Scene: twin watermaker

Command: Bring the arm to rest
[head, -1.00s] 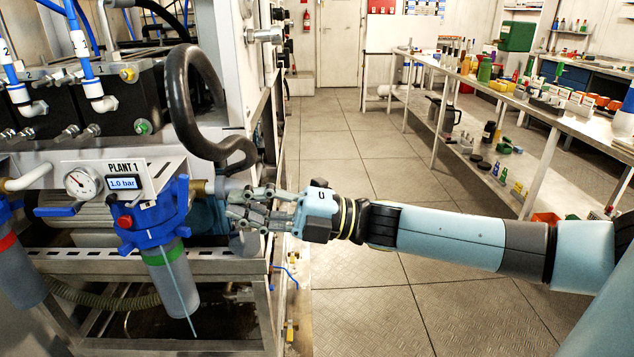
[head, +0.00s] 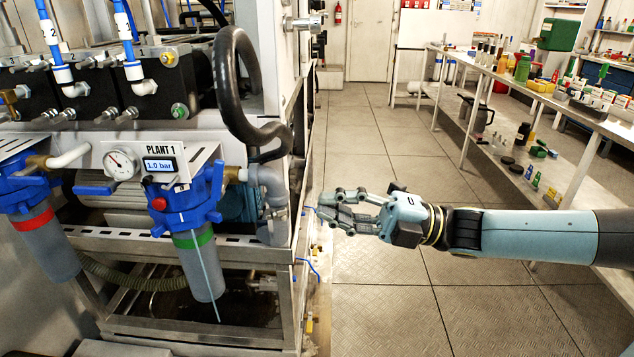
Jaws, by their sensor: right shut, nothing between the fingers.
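My right arm reaches in from the right edge. Its gripper (head: 328,212) is shut and empty, over the floor just right of the machine frame and apart from it. The watermaker (head: 150,200) fills the left side, with a PLANT 1 panel (head: 160,155) reading 1.0 bar beside a round gauge (head: 121,164). Below the panel hangs a filter housing with a blue head (head: 188,205), a green band and a grey bowl (head: 203,270). Another filter housing (head: 45,245) with a red band stands to its left. My left gripper is not in view.
A thick black hose (head: 228,85) loops down beside the white cabinet (head: 270,60). A metal frame (head: 230,255) edges the machine. A long bench (head: 550,98) with bottles and boxes stands at the right. The tiled floor (head: 380,160) between is clear.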

